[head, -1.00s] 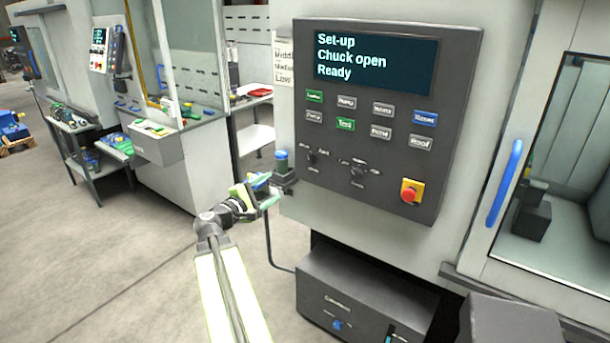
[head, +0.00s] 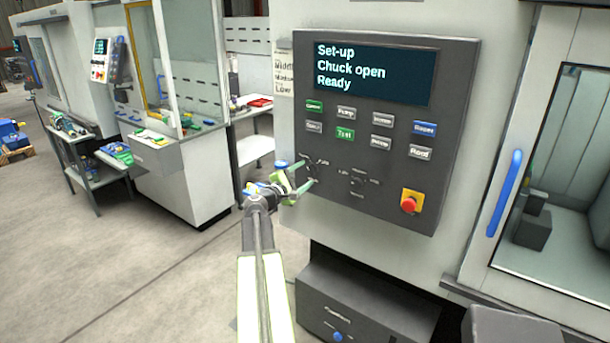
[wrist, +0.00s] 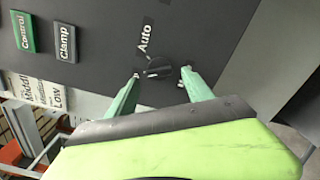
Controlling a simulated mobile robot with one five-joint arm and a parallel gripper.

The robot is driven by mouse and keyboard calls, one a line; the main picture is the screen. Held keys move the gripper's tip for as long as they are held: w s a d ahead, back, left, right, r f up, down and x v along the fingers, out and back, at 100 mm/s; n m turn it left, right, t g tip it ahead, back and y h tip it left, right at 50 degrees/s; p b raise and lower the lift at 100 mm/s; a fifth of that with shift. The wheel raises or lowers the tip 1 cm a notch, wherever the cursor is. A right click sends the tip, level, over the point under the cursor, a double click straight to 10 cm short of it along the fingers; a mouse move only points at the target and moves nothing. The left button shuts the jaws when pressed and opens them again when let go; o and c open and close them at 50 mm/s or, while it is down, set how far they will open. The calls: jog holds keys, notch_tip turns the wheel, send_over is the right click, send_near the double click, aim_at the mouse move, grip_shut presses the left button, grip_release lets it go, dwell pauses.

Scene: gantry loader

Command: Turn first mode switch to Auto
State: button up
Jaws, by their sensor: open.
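The first mode switch (wrist: 157,68) is a dark rotary knob on the grey control panel (head: 460,110), at the panel's lower left. In the wrist view an "Auto" label stands just above it. My gripper (wrist: 160,80) is open, with one green fingertip on each side of the knob; I cannot tell whether either touches it. In the head view my gripper (head: 312,182) reaches the panel's lower left and partly hides the switch. The panel's screen (head: 375,70) reads "Set-up, Chuck open, Ready".
A second rotary switch (head: 358,182) sits to the right on the panel, then a red emergency stop (head: 409,203) on yellow. Push buttons (head: 345,133) are above. A blue door handle (head: 504,195) is further right. Open floor lies to the left.

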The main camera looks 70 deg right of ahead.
jog(key=shift+x, duration=0.8)
